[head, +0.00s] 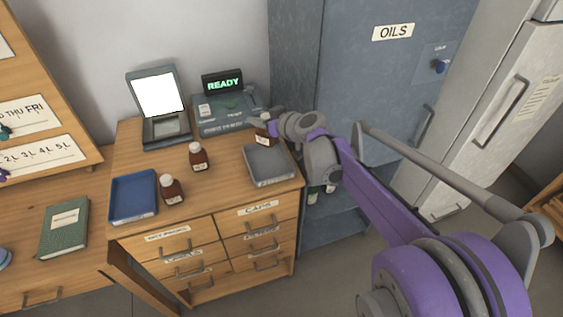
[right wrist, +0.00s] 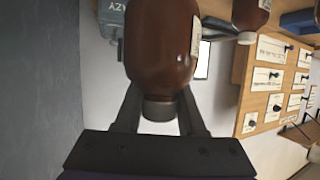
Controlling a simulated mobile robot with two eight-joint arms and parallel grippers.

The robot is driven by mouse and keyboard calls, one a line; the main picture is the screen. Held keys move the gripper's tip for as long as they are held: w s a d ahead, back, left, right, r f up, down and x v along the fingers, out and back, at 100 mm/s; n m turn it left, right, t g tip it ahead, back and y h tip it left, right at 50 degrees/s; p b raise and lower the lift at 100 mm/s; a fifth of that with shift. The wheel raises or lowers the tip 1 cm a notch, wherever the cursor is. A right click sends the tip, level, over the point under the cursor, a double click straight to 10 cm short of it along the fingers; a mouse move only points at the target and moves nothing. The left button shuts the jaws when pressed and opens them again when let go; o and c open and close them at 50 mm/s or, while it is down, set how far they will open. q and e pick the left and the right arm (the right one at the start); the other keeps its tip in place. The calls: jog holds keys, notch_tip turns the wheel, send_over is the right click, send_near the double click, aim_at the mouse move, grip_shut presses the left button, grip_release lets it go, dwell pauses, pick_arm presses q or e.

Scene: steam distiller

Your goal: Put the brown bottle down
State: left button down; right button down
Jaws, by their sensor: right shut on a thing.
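My right gripper (head: 262,121) is shut on a brown bottle (head: 264,137) with a pale label, over or just behind the far edge of the grey tray (head: 270,180). In the right wrist view the held brown bottle (right wrist: 160,50) fills the top middle, its dark cap between the two fingers of the gripper (right wrist: 160,108). I cannot tell whether its base touches anything. Two more brown bottles stand upright on the cabinet top, one near the middle (head: 198,157) and one (head: 172,190) beside the blue tray (head: 134,216). My left gripper is out of view.
A dark device with a READY display (head: 222,84) and a scale-like device with a white screen (head: 158,94) stand at the back. A green book (head: 64,228) lies at left. The blue-grey OILS cabinet (head: 380,70) stands close on the right.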

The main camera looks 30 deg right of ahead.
jog(key=shift+w+f+b, duration=0.1)
jog(key=shift+f+b, duration=0.5)
jog(key=shift+f, duration=4.15)
jog(key=shift+f, duration=0.1)
jog(key=c, duration=0.5)
grip_release()
